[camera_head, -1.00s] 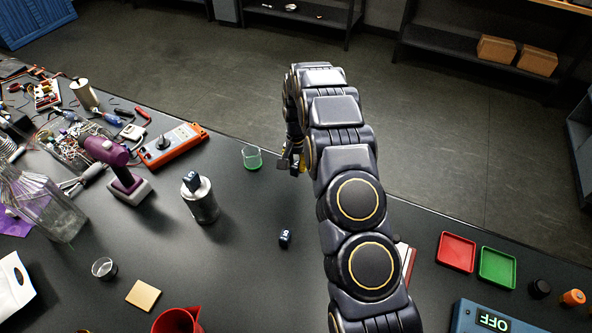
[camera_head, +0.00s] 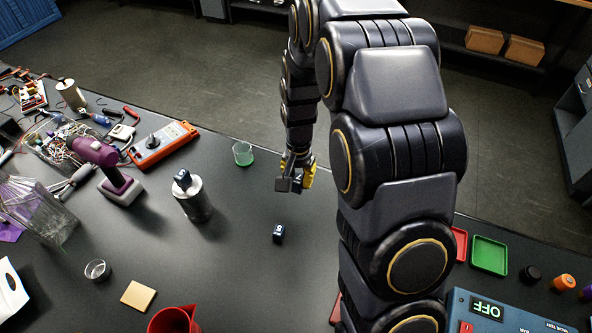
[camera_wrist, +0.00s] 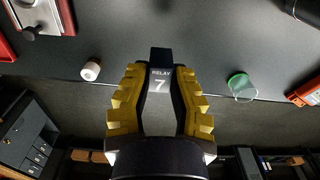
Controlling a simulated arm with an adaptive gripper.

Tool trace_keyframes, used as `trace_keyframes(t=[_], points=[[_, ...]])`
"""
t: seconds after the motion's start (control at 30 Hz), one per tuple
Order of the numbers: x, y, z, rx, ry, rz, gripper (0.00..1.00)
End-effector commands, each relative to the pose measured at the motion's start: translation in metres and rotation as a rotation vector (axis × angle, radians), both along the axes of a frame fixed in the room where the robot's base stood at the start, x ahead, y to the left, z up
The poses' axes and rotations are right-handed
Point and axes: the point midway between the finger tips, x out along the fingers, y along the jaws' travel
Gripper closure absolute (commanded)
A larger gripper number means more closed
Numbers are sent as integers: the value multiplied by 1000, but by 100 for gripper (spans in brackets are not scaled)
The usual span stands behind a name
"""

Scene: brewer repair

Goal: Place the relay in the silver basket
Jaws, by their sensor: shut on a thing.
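My gripper (camera_head: 292,181) is above the far part of the table, right of the green cup. In the wrist view its yellow fingers (camera_wrist: 159,88) are shut on a dark relay (camera_wrist: 160,80) marked "RELAY 7". The held relay also shows as a dark block in the head view (camera_head: 284,185), clear of the other things. A second dark block (camera_head: 279,232) lies on the table nearer the camera.
A green cup (camera_head: 243,153), an orange meter (camera_head: 160,143) and a purple drill (camera_head: 105,165) stand left of my gripper. A red jug (camera_head: 174,320), a small glass (camera_head: 97,270) and a tan pad (camera_head: 138,296) are near. The middle of the table is mostly clear.

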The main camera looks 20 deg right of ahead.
Motion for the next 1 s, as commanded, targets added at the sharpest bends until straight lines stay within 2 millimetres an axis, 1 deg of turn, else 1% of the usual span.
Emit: trace_keyframes(t=[0.33, 0.43, 0.57, 0.67, 0.7, 0.73, 0.8, 0.93, 1.0], points=[[-1, 0, 1, 0, 0, 0, 100], [-1, 0, 5, 0, -1, 0, 100], [0, 0, 23, -1, -7, 0, 100], [0, 0, 42, -1, -6, -1, 100], [1, 0, 51, -2, -9, -1, 100], [2, 1, 56, -2, -8, 4, 100], [11, 6, 52, 1, 1, 40, 100], [30, 18, 54, 0, -1, 105, 100], [43, 27, 55, -1, -4, 147, 100]])
